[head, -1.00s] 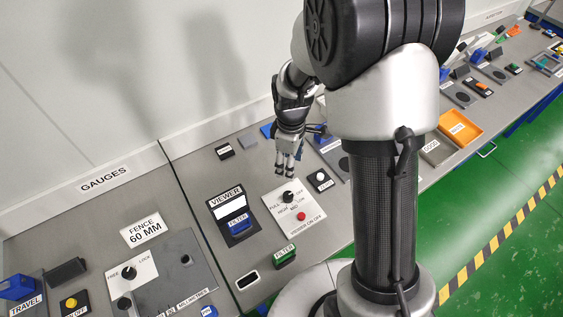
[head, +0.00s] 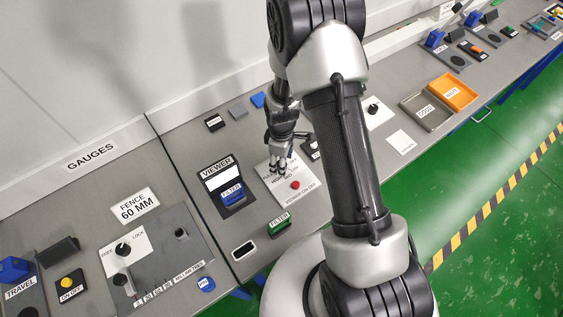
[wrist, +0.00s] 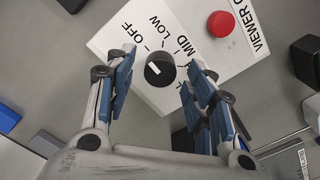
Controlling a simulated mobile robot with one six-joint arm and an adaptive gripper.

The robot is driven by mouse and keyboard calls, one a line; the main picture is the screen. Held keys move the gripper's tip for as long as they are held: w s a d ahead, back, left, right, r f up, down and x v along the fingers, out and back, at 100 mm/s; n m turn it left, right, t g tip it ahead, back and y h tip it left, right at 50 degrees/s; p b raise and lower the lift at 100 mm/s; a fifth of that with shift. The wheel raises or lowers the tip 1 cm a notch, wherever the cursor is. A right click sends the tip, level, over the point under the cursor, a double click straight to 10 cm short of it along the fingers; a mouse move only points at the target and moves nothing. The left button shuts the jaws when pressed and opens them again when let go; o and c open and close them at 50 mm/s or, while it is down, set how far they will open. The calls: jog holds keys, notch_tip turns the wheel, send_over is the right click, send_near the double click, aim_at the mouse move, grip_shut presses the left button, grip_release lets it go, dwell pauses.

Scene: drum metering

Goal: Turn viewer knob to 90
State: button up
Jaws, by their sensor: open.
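The viewer knob (wrist: 160,70) is a round black dial with a short white mark on its left part, on a white panel (wrist: 120,40). OFF, LOW and MID are readable around it; the label beyond MID is partly covered by my right finger. My gripper (wrist: 160,63) is open, with one blue-padded finger on each side of the knob and visible gaps between. Contact is not seen. In the head view my gripper (head: 281,167) is over the upper part of the panel and hides the knob. The viewer (head: 222,178) stands left of the panel.
A red button (wrist: 221,23) sits on the same panel near the knob; it also shows in the head view (head: 295,185). A blue filter (head: 233,195) is at the viewer, and a green filter block (head: 279,224) lies in front. A dark block (wrist: 306,58) is at the wrist view's right.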

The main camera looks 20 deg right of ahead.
jog(key=shift+f, duration=0.4)
jog(key=c, duration=1.1)
jog(key=shift+o, duration=0.2)
